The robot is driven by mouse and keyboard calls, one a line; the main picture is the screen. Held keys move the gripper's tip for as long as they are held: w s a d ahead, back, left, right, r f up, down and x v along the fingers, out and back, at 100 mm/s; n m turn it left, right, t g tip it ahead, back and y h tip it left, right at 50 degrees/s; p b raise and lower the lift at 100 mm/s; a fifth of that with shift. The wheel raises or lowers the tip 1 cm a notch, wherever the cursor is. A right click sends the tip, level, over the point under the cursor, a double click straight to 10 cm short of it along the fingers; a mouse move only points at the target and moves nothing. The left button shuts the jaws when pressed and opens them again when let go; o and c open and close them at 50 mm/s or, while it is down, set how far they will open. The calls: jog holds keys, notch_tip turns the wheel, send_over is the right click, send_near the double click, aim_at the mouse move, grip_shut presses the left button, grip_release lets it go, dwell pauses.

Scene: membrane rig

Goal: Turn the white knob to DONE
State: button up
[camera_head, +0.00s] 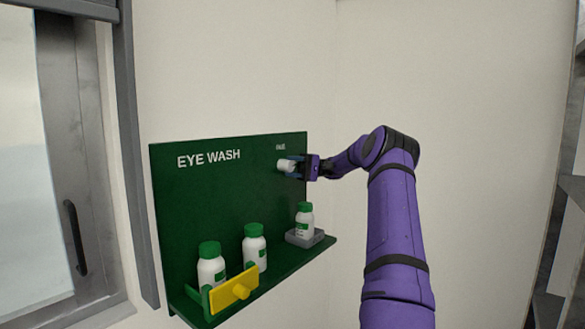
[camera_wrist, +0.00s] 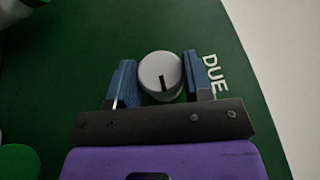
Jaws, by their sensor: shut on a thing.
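The white knob (camera_head: 285,165) sits on the upper right of the green EYE WASH board, below a small label (camera_head: 280,148). In the wrist view the knob (camera_wrist: 158,66) is round, with a short black mark pointing towards my palm. The label reads DUE (camera_wrist: 213,74) there and stands beside one finger. No DONE word is readable in either view. My gripper (camera_head: 295,166) reaches in from the right and is shut on the knob. Its two blue fingers stand on either side of the knob in the wrist view (camera_wrist: 159,78).
The green board (camera_head: 220,190) has a shelf below with white, green-capped bottles (camera_head: 254,247). One bottle (camera_head: 305,220) stands on a grey base (camera_head: 310,238) under my gripper. A yellow plate (camera_head: 225,294) fronts the left bottle. Bare wall lies right of the board.

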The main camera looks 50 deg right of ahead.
dwell(0.4)
jog(key=o, duration=0.9)
jog(key=v, duration=1.1)
jog(key=shift+a+f, duration=0.1)
jog(key=shift+f, duration=0.1)
